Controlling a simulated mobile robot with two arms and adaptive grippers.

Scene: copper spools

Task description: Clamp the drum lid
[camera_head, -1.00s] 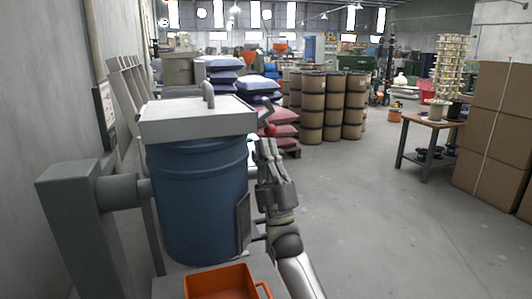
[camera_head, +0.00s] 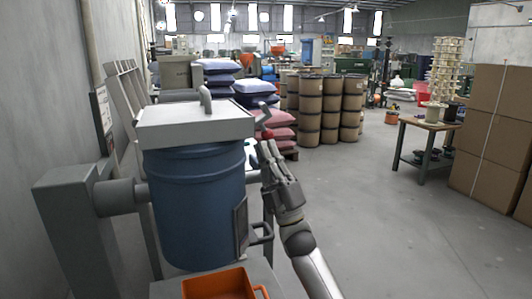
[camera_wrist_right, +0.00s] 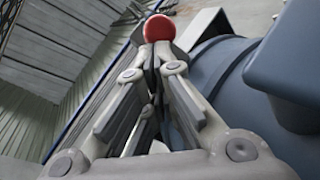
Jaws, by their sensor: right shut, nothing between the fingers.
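The blue drum (camera_head: 197,205) stands upright at the left in the head view, with the pale grey lid (camera_head: 190,130) and its arched handle (camera_head: 205,98) on top. A red ball knob (camera_head: 267,133) shows just right of the lid, on a grey lever (camera_head: 262,113). My right gripper (camera_head: 266,146) points up beside the drum, its fingertips just below the knob. In the right wrist view, the fingers are shut and empty, with the red knob (camera_wrist_right: 159,28) at their tips; whether they touch it I cannot tell. My left gripper is not in view.
An orange bin (camera_head: 215,284) sits in front of the drum. A grey column (camera_head: 75,225) with a horizontal arm stands left of it. Stacked sacks (camera_head: 276,123) and brown drums (camera_head: 327,105) are behind. A table (camera_head: 427,125) and cartons (camera_head: 495,130) stand right; the middle floor is clear.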

